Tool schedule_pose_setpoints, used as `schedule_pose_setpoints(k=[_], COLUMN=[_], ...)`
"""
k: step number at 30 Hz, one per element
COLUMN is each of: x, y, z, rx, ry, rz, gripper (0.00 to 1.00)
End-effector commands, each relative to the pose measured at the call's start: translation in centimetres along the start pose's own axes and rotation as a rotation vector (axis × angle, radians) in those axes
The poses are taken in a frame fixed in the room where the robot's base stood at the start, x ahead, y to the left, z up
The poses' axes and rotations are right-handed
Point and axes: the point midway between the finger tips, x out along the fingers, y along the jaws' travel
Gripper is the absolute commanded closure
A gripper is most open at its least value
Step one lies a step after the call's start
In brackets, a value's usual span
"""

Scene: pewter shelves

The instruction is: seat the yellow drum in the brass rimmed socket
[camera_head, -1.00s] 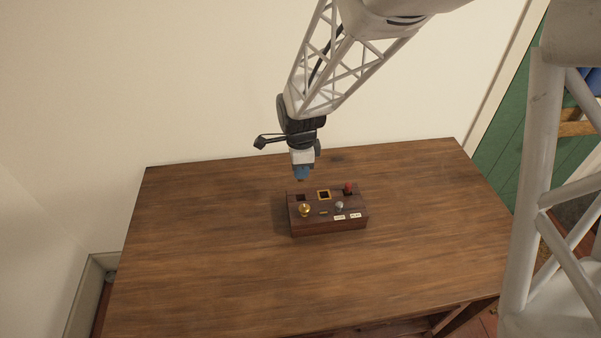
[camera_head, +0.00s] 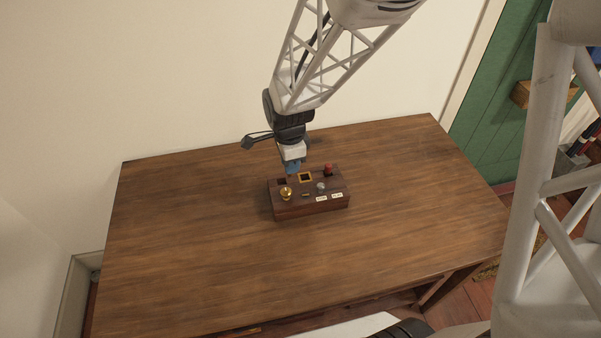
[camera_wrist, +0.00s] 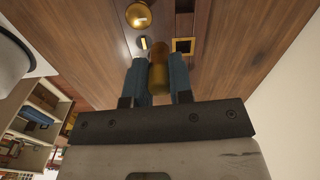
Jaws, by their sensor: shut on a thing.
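My gripper (camera_head: 293,172) is shut on the yellow drum, just behind and above the dark wooden box (camera_head: 312,208). In the head view the drum is too small or hidden to make out. The brass rimmed socket (camera_head: 305,177) is a square dark opening with a gold rim on the box top, slightly right of my fingertips. The wrist view also shows this socket (camera_wrist: 183,45), right of the drum and apart from it; it looks empty.
The box top also carries an unrimmed dark opening (camera_head: 281,182), a gold knob (camera_head: 286,193), a grey knob (camera_head: 321,187), a red knob (camera_head: 328,170) and white labels. The wooden table (camera_head: 400,200) around the box is clear. A pale wall (camera_head: 180,80) stands behind.

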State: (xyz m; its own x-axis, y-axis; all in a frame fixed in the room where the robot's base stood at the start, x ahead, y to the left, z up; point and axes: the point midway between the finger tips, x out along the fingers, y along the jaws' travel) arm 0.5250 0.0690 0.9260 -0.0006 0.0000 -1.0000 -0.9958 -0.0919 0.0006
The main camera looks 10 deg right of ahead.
Motion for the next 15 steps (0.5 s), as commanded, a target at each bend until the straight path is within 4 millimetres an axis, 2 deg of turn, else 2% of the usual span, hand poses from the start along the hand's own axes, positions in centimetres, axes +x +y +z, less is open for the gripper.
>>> schedule_pose_setpoints(k=[9, 15], x=[2.0, 3.1], y=[7.3, 11.0], z=[-2.8, -3.9], rx=[-0.163, -0.252], ry=[0.000, 0.000], rz=[0.000, -0.001], gripper=[1.00, 1.00])
